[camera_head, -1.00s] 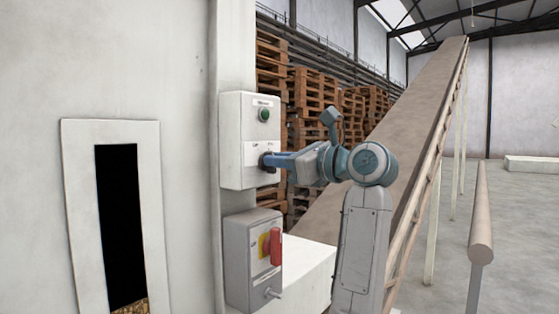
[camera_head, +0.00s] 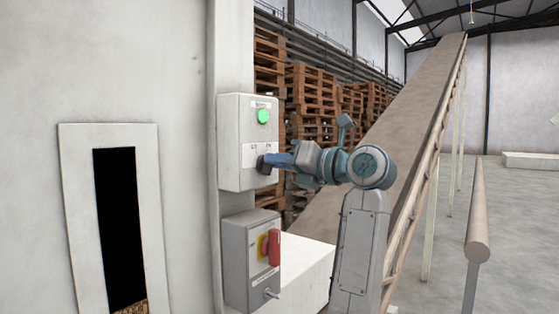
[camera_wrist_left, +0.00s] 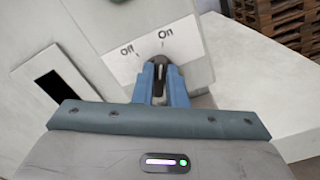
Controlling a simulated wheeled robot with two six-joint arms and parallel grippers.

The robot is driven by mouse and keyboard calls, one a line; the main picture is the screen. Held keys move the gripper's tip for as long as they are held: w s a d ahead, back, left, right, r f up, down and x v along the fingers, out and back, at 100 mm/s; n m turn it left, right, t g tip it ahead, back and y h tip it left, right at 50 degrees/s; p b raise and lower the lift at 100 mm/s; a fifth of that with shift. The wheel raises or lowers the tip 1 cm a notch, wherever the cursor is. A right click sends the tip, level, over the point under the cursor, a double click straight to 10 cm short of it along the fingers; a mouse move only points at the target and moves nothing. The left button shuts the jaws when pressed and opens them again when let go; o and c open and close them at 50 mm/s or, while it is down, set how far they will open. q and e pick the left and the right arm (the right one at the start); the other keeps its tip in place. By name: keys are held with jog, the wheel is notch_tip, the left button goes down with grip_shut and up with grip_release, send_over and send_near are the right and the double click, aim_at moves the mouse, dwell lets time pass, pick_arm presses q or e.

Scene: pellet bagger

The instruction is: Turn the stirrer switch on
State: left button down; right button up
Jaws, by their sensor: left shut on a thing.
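The stirrer switch is a black rotary knob on the upper white control box (camera_head: 234,150), under a round green lamp (camera_head: 263,116) that is lit. The knob (camera_wrist_left: 162,66) shows in the left wrist view below the printed words "Off" and "On", with its tip toward "On". My left gripper (camera_head: 266,163) is shut on the knob, a blue finger on each side of it; the fingers hide part of it. The left gripper also shows in the wrist view (camera_wrist_left: 162,80). My right gripper is not in view.
Below is a grey box (camera_head: 238,262) with a red rotary handle (camera_head: 274,248) on a yellow plate. A white wall panel with a dark window (camera_head: 120,225) is at left. Stacked pallets (camera_head: 310,95), an inclined conveyor (camera_head: 410,130) and a rail post (camera_head: 477,240) stand to the right.

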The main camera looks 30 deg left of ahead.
pick_arm(q)
jog(key=shift+r, duration=0.1)
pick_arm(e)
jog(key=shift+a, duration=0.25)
pick_arm(q)
jog(key=c, duration=1.5)
grip_release()
jog(key=shift+o, duration=0.2)
